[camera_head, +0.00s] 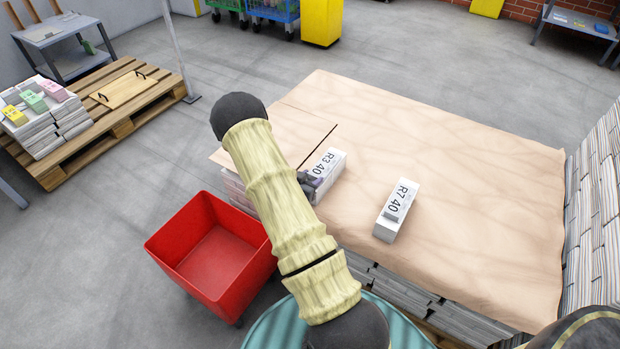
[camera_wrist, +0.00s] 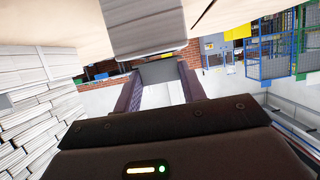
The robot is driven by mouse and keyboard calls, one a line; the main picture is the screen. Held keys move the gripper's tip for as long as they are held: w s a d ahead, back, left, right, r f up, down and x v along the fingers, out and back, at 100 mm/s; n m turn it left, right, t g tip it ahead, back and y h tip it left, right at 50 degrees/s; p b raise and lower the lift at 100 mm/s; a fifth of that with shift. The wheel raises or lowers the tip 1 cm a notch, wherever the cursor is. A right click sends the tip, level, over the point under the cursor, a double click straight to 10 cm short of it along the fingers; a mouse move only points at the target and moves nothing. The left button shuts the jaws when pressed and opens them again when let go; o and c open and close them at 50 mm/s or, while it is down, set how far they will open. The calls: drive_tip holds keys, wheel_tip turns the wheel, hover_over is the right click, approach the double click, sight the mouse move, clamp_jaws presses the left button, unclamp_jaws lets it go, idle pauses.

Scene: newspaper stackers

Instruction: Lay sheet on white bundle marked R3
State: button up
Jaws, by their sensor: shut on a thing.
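The white bundle marked R3 (camera_head: 330,164) lies on the brown-paper-covered stack, its black "R3 40" print facing up. My gripper (camera_head: 307,186) is at its near left end, partly hidden behind my arm. In the wrist view my gripper (camera_wrist: 160,83) has its two dark fingers on either side of a pale grey-white piece (camera_wrist: 161,95), which seems to be the sheet. Its outline is hard to make out, and the head view hides most of it. A pale block (camera_wrist: 148,35), seemingly a bundle, shows just beyond the fingertips; I cannot tell whether they touch.
A second white bundle marked R7 (camera_head: 397,210) lies to the right on the brown paper (camera_head: 450,170). A red bin (camera_head: 215,255) stands left of my arm. A pallet (camera_head: 110,125) with bundles is at the far left. Stacked newspapers (camera_head: 595,200) rise at the right.

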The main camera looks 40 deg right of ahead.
drive_tip(key=shift+f, duration=0.4)
drive_tip(key=o, duration=1)
drive_tip(key=shift+o, duration=0.2)
drive_tip(key=p+v, duration=0.1)
drive_tip(key=v, duration=1.6)
drive_tip(key=shift+p, duration=0.35)
drive_tip(key=shift+s+a+r, duration=0.1)
drive_tip(key=shift+a, duration=0.05)
